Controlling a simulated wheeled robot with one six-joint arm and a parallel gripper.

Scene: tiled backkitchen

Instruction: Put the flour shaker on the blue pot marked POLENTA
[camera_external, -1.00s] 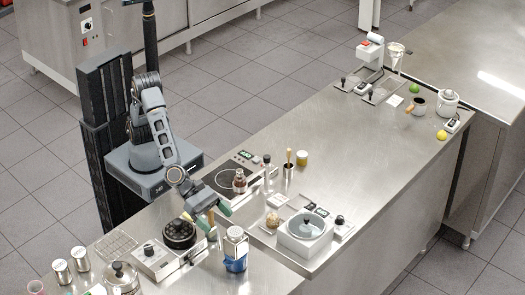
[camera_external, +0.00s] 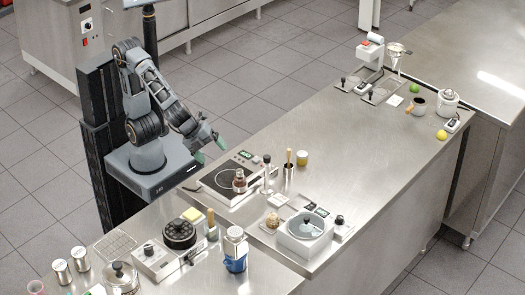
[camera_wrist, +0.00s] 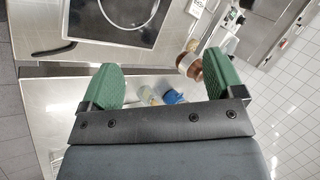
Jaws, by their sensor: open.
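The blue pot (camera_external: 236,264) stands near the front edge of the counter; its marking is too small to read. A pale vessel with a silvery top, which looks like the flour shaker (camera_external: 235,237), appears upright on the pot. Exact contact cannot be made out. My gripper (camera_external: 211,146) is open and empty, raised well behind and above them. In the wrist view, the green fingertips (camera_wrist: 167,80) are wide apart with nothing held between them. A small blue thing (camera_wrist: 173,97), perhaps the pot, shows far below.
A burner (camera_external: 179,235) and two metal canisters (camera_external: 80,259) stand to the left. The counter's middle right is clear.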

